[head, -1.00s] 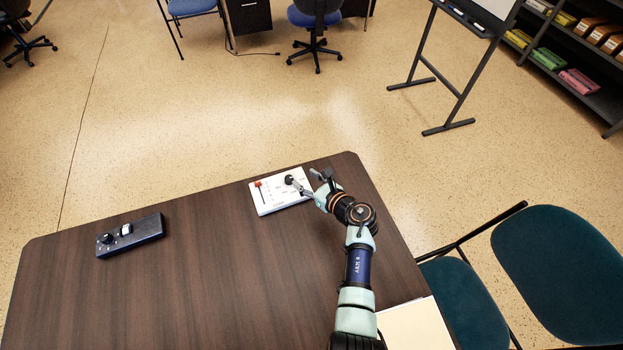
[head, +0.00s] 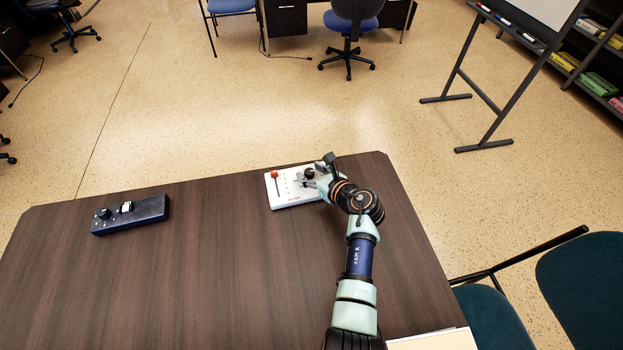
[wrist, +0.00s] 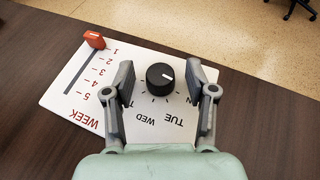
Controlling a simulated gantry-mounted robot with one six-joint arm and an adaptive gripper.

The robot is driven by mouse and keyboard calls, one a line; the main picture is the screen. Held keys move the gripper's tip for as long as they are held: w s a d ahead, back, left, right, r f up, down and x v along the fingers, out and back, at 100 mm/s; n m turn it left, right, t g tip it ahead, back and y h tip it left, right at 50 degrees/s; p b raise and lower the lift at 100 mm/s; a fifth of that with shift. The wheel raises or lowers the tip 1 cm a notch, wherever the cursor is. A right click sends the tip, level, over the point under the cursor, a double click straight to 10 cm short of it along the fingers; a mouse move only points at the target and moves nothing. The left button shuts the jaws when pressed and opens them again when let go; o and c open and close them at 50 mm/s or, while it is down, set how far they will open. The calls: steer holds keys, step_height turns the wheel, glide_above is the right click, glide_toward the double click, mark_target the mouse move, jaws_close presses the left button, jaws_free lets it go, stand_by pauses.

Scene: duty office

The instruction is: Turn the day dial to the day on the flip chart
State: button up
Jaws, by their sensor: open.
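The day dial is a round black knob (wrist: 160,79) with a white pointer mark, on a white panel (wrist: 75,103). In the wrist view the mark points to the right and slightly down; the labels TUE and WED show below the knob, other day labels are partly hidden. My gripper (wrist: 158,85) is open, with one finger on each side of the knob; I cannot tell whether they touch it. In the head view the panel (head: 283,202) lies near the table's far edge under my gripper (head: 310,176). The flip chart (head: 548,8) shows only its lower part; no day is readable.
A red slider (wrist: 94,40) on the same panel sits by number 1 of the WEEK scale. A dark blue box with knobs (head: 130,216) lies on the left of the table (head: 220,270). Teal chairs (head: 590,285) stand at the right. The middle of the table is clear.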

steer(key=shift+c, duration=0.3)
jaws_close()
